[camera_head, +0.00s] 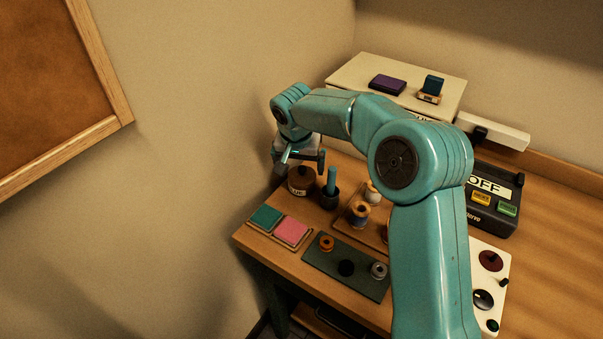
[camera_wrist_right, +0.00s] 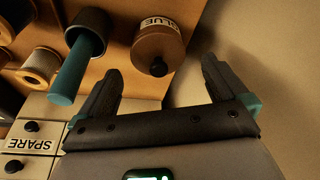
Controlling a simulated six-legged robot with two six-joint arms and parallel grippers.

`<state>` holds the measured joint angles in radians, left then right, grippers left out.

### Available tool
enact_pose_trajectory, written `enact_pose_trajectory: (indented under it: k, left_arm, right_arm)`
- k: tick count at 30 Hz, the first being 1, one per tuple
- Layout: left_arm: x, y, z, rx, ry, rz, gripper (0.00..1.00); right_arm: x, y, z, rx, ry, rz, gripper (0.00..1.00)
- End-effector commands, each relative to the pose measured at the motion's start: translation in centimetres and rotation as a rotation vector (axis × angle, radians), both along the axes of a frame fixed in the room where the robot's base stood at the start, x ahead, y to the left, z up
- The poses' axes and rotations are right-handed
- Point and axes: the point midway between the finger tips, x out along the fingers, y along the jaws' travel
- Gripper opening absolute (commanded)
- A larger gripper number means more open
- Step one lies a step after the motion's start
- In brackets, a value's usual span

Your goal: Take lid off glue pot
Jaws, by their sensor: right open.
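The glue pot (camera_head: 300,187) is a small brown pot with a pale label, at the table's back left corner by the wall. In the wrist view the pot (camera_wrist_right: 160,24) shows its GLUE label, and its brown lid (camera_wrist_right: 145,48) with a dark round knob (camera_wrist_right: 158,68) is on it. My right gripper (camera_head: 301,168) is open and empty, just above the pot. In the wrist view its fingers (camera_wrist_right: 160,66) spread to either side of the knob, with a gap to both. My left gripper is not in view.
A teal-handled tool (camera_head: 331,178) stands in a dark cup (camera_head: 329,200) close beside the pot. Thread spools (camera_head: 359,213) stand on a wooden tray to the right. Green (camera_head: 266,217) and pink (camera_head: 291,231) pads lie in front. The wall is close on the left.

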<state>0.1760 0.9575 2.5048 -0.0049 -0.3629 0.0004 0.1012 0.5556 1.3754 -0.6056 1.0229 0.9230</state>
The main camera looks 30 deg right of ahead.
Motion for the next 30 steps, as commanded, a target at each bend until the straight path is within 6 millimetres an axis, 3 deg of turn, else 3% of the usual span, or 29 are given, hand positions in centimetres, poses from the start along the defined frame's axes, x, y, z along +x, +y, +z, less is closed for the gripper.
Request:
enact_pose_trajectory:
  k: [6, 14, 18, 19, 30]
  left_arm:
    - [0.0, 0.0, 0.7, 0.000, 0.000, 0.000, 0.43]
    - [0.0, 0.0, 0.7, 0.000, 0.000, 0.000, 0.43]
    - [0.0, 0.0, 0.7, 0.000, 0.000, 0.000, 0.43]
    - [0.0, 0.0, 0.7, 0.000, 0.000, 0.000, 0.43]
    - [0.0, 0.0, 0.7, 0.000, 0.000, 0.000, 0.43]
  right_arm:
    - [0.7, -0.9, -2.8, -0.001, 0.002, -0.001, 1.00]
    - [0.8, -1.0, -3.1, 0.000, 0.000, 0.000, 1.00]
    - [0.8, -1.0, -3.1, 0.000, 0.000, 0.000, 0.54]
    - [0.8, -1.0, -3.1, 0.000, 0.000, 0.000, 0.48]
    - [0.8, -1.0, -2.9, 0.000, 0.000, 0.000, 0.48]
